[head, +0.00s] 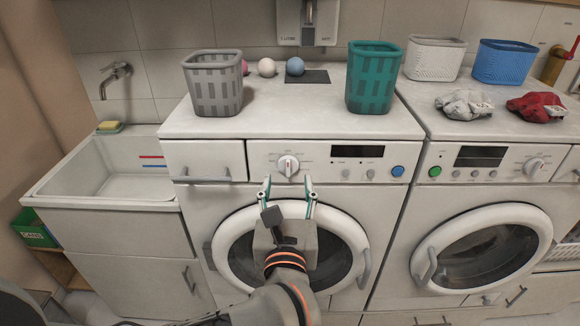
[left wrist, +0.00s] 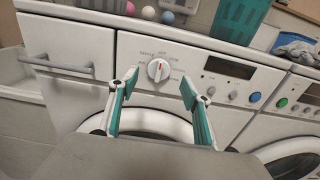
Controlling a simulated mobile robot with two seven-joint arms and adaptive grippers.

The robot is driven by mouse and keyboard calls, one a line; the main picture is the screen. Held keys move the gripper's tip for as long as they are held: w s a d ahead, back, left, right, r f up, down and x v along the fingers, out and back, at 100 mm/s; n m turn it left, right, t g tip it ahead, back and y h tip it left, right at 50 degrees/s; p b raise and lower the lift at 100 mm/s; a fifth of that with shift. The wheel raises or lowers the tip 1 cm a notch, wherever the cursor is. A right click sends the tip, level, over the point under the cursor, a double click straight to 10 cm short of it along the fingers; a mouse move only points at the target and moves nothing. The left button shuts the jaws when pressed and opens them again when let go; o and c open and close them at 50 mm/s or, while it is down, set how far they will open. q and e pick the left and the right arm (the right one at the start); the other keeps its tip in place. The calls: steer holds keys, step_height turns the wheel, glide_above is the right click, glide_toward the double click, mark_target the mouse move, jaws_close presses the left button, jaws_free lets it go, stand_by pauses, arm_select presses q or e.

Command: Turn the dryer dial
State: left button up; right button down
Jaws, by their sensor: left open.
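The left machine (head: 226,220) has a white round dial (head: 288,165) on its front panel, with a raised grip bar and a red mark; printed words surround it. The dial also shows in the left wrist view (left wrist: 158,70), its bar close to upright. My left gripper (head: 289,186) is open and empty, just below and in front of this dial. In the left wrist view the fingertips (left wrist: 159,82) stand either side of the dial, apart from it. The right machine has a similar dial (head: 533,166). I cannot tell which machine is the dryer. My right gripper is not in view.
A drawer handle (head: 203,180) is left of the dial; buttons and a blue knob (head: 397,171) are right. The round door (head: 345,243) lies behind my arm. A grey basket (head: 215,85) and a teal basket (head: 372,78) stand on top. A sink (head: 110,170) is left.

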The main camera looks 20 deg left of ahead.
mark_target(288, 166)
arm_select(q)
steer(key=x, duration=0.6)
steer(key=c, duration=1.1)
